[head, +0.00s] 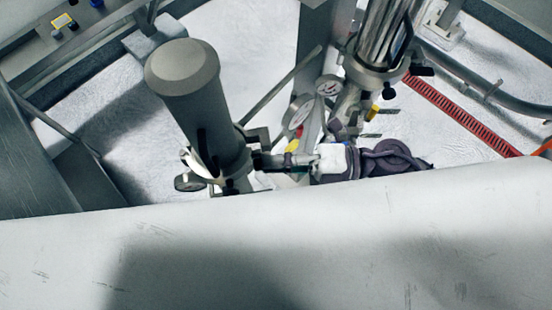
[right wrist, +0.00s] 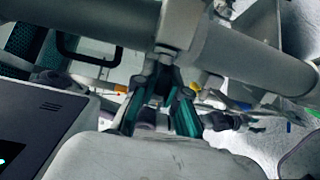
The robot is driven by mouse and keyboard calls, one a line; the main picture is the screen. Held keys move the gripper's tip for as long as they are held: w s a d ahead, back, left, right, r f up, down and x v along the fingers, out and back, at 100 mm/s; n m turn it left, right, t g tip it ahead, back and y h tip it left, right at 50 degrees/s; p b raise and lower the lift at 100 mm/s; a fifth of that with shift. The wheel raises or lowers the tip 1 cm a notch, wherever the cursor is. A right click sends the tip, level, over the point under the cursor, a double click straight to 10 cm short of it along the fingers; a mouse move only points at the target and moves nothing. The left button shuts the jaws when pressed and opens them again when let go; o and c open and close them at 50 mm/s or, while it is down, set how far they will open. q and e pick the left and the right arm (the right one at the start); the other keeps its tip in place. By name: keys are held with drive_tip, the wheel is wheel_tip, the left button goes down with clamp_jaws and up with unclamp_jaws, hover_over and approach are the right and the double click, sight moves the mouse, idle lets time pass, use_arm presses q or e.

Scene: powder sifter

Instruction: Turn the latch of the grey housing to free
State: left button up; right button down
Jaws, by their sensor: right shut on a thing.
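The grey housing (head: 183,80) is a tall cylinder with a rounded cap, left of centre in the head view. In the right wrist view the housing (right wrist: 245,62) lies across the top. A light grey latch piece (right wrist: 178,27) stands out from it, and its lower end meets my fingertips. My right gripper (head: 262,162) reaches the lower right side of the housing from the right. In the right wrist view its teal-padded fingers (right wrist: 163,84) are shut on the latch's end, which they partly hide. My left gripper is not in view.
Round gauges (head: 328,86) and a shiny metal column (head: 380,45) stand right of the housing, close above my right arm. A round fitting (head: 189,181) is at the housing's lower left. A red slotted strip (head: 460,115) lies at the right.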

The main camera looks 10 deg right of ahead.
drive_tip(key=shift+r+n+h, duration=0.25)
drive_tip(key=shift+n+h, duration=0.05)
drive_tip(key=shift+h, duration=1.3)
drive_tip(key=shift+a+r+h, duration=0.1)
drive_tip(key=shift+h, duration=1.6)
drive_tip(key=c, duration=1.2)
unclamp_jaws()
